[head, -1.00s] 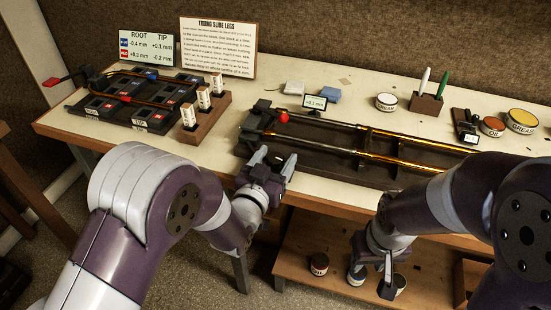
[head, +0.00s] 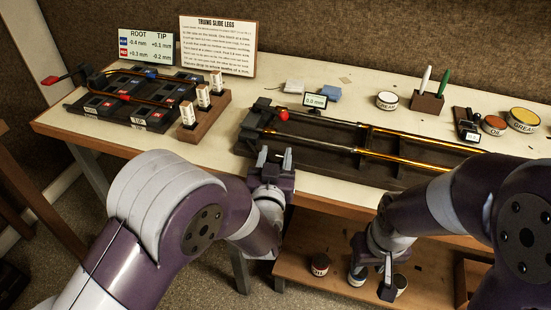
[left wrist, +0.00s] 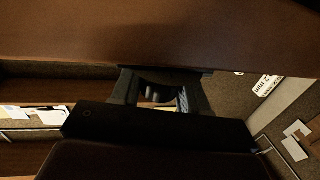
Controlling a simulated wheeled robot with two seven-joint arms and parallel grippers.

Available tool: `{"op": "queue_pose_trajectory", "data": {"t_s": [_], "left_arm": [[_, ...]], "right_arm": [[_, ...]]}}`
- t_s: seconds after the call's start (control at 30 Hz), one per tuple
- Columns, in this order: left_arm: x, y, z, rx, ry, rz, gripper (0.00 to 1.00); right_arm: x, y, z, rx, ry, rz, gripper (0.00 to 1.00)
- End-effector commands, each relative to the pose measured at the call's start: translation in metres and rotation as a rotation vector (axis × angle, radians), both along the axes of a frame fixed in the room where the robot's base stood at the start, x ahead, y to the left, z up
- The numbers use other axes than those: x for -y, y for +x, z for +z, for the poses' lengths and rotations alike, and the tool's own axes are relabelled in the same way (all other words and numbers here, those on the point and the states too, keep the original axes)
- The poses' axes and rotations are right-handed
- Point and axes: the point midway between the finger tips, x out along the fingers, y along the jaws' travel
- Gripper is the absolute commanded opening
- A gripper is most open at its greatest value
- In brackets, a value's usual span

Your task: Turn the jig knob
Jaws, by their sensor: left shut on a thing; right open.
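The dark slide jig (head: 315,152) lies along the table's front edge, holding two long tubes (head: 385,135). A red ball (head: 282,114) stands at its left end, and a small display (head: 315,100) behind reads 0.0 mm. My left gripper (head: 273,157) is at the jig's front left end, shut on the jig knob, which its fingers mostly hide. In the left wrist view, a grey ridged piece (left wrist: 158,95) shows between the dark fingers. My right gripper (head: 384,278) is open and empty, hanging low in front of the table near the lower shelf.
A black tray (head: 130,100) with labelled blocks and a wooden block (head: 205,105) with white pieces stand at the left. A pen holder (head: 427,103), grease tins (head: 387,101) and oil (head: 494,125) sit at the back right. Jars (head: 319,265) stand on the lower shelf.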

Motion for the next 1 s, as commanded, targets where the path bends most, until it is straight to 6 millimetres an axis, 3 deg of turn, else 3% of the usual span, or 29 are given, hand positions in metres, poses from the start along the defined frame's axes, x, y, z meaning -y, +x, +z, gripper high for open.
{"op": "queue_pose_trajectory", "data": {"t_s": [0.27, 0.3, 0.33, 0.67, 0.77, 1.0], "left_arm": [[0.0, 0.0, 0.001, 0.001, -0.001, 0.005, 0.14], [0.0, 0.0, 0.001, 0.001, -0.001, 0.004, 0.57], [0.0, 0.0, 0.001, 0.001, -0.001, 0.004, 0.65], [0.0, -0.003, 0.0, -0.001, 0.0, 0.003, 0.65], [-0.001, -0.016, 0.0, -0.002, 0.0, 0.002, 0.65], [-0.007, -0.073, 0.001, -0.001, -0.001, -0.002, 0.65]], "right_arm": [[0.0, 0.0, 0.0, 0.0, 0.0, 0.0, 0.41], [0.0, 0.0, 0.0, 0.0, 0.0, 0.0, 0.41], [0.0, 0.0, 0.0, 0.0, 0.0, 0.0, 0.41], [0.0, 0.0, 0.0, 0.0, 0.0, 0.0, 0.41], [0.0, 0.0, 0.001, 0.0, 0.0, 0.0, 0.41], [0.0, 0.0, 0.002, 0.0, 0.0, 0.0, 0.41]]}}
